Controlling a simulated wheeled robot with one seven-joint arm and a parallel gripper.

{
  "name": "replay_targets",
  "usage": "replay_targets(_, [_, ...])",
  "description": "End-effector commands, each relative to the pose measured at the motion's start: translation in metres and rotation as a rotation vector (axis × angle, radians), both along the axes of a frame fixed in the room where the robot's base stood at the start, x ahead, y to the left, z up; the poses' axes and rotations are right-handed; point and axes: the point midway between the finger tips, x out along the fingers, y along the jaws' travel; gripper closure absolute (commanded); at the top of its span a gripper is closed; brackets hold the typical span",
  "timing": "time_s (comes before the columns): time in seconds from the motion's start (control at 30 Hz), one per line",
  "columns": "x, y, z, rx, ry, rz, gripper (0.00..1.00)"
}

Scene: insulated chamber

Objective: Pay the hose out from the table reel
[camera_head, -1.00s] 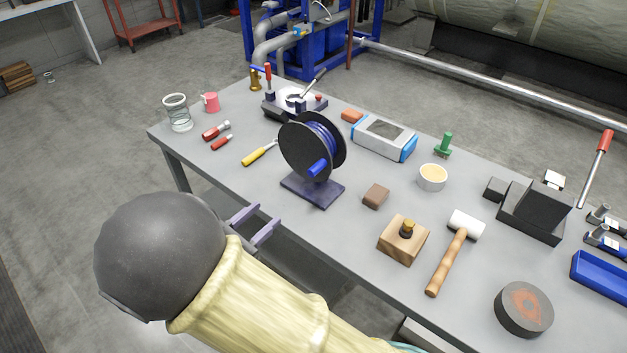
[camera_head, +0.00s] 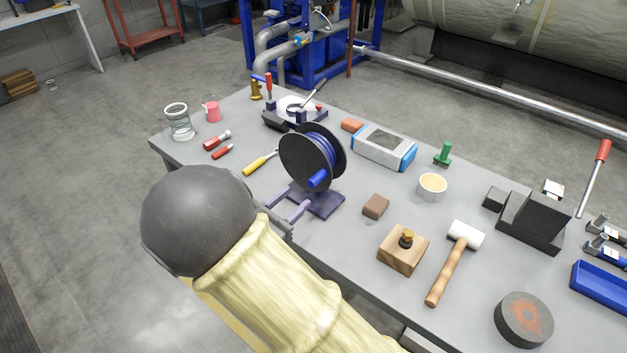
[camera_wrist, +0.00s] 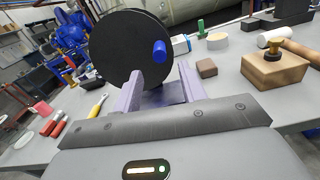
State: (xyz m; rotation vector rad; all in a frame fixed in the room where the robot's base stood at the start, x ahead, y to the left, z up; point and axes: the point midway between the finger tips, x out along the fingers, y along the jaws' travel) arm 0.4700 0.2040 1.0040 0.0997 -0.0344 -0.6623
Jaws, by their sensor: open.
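The table reel (camera_head: 302,157) stands upright on a dark purple base plate (camera_head: 318,203) near the table's front edge. It has black side discs, blue hose (camera_head: 327,147) wound between them, and a blue handle (camera_head: 317,179) on the near disc. My gripper (camera_head: 288,205) is open and empty, its two purple fingers just in front of the reel at base height. In the wrist view the fingers (camera_wrist: 160,82) point at the lower part of the reel's disc (camera_wrist: 125,50), and the blue handle (camera_wrist: 159,48) sits above the gap between them. No loose hose end is visible.
A yellow screwdriver (camera_head: 258,164) lies left of the reel. A brown block (camera_head: 375,206), a wooden block with a brass knob (camera_head: 403,250) and a mallet (camera_head: 455,265) are to the right. A blue-and-grey box (camera_head: 384,147) lies behind. Table left of the reel's front is fairly clear.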

Motion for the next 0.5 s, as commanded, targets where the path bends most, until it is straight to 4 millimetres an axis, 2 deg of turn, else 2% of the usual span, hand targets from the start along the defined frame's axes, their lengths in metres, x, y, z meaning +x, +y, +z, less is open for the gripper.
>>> replay_targets(0.3, [0.044, -0.035, 0.0, -0.001, 0.001, -0.003, 0.59])
replay_targets(0.5, [0.061, -0.048, 0.0, -0.001, 0.001, -0.001, 0.59])
